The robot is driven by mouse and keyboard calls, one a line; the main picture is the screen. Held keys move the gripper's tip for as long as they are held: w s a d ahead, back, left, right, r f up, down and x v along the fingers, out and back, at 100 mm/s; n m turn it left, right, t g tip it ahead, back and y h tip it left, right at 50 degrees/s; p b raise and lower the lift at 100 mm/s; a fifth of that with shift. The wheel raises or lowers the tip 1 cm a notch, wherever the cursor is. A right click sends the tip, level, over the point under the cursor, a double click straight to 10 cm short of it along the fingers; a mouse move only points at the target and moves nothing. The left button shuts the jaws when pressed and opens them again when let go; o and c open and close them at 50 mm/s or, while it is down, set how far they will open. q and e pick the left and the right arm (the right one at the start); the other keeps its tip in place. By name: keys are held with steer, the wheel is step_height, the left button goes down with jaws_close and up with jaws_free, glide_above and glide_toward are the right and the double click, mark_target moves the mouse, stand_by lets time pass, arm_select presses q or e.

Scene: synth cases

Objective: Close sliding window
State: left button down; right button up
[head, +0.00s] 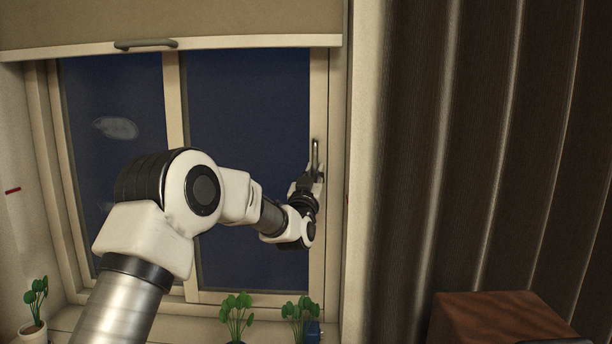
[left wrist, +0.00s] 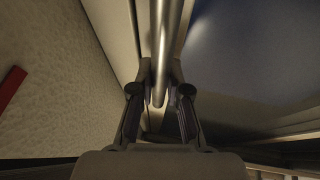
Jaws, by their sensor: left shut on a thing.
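The sliding window (head: 248,110) fills the middle of the head view, with dark panes in cream frames. An upright metal bar handle (head: 315,152) is on the right stile of the right pane. That stile stands close beside the right jamb; I cannot tell whether a gap is left. My left gripper (head: 309,181) is at the lower part of this handle, its arm crossing in front of the panes. In the left wrist view the fingers (left wrist: 160,92) are shut around the handle bar (left wrist: 161,50). The fingers partly hide the handle's lower end. My right gripper is out of view.
A lowered blind (head: 230,22) with a dark handle (head: 146,44) covers the window top. Potted plants (head: 34,300) (head: 236,316) (head: 300,316) stand along the sill below. A dark curtain (head: 480,150) and a wooden box (head: 495,320) are at the right.

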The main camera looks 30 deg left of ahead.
arm_select(q)
steer(key=shift+d, duration=0.1)
steer(key=c, duration=1.3)
jaws_free()
steer(key=shift+o, duration=0.8)
steer(key=shift+w+d, duration=0.1)
steer(key=shift+w, duration=0.1)
steer(key=shift+s+f, duration=0.2)
steer(key=v, duration=1.1)
steer(key=shift+d, duration=0.15)
steer(key=shift+f, duration=0.2)
